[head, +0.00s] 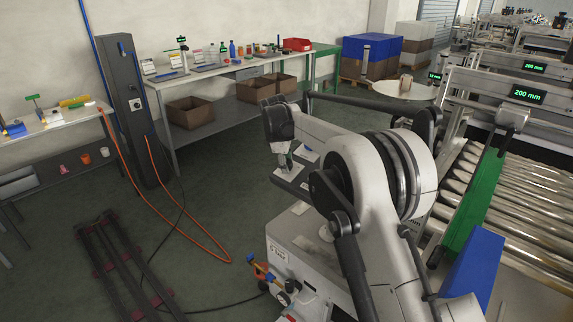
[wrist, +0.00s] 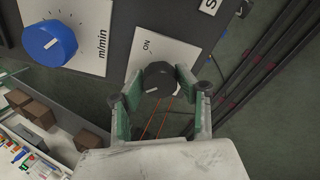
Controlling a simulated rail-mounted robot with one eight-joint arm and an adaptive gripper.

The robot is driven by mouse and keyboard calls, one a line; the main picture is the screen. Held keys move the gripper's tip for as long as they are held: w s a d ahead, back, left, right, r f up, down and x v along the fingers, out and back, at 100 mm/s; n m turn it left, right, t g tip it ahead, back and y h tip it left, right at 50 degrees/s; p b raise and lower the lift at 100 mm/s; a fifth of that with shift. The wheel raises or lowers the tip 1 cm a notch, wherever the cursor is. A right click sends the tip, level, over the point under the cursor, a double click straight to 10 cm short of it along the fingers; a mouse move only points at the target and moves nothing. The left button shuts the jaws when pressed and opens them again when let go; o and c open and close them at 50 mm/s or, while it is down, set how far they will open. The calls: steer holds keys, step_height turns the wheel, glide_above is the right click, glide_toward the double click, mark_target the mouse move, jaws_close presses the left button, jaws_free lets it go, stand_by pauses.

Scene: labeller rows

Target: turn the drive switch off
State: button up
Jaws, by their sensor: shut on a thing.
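The black switch knob (wrist: 157,74) sits on a white plate (wrist: 165,50) lettered "ON" on the dark control panel (wrist: 180,22). My gripper (wrist: 160,88) has one green-padded finger on each side of this knob and is shut on it. A pale pointer mark shows on the knob, but its exact setting is hard to tell. In the head view, my gripper (head: 284,160) points down at the panel (head: 289,184), and the knob is hidden there.
A blue dial (wrist: 50,44) marked "m/min" is beside the switch on the panel. A green-edged roller conveyor (head: 510,215) runs at the right. An orange hose (head: 185,212) and dark rails (head: 125,265) lie on the floor. A workbench (head: 240,66) stands by the wall.

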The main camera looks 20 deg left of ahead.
steer(key=shift+n, duration=0.3)
steer(key=o, duration=1.1)
steer(key=shift+r, duration=0.15)
steer(key=v, duration=1.1)
steer(key=shift+s+r, duration=0.15)
steer(key=shift+r, duration=0.25)
steer(key=shift+r, duration=0.1)
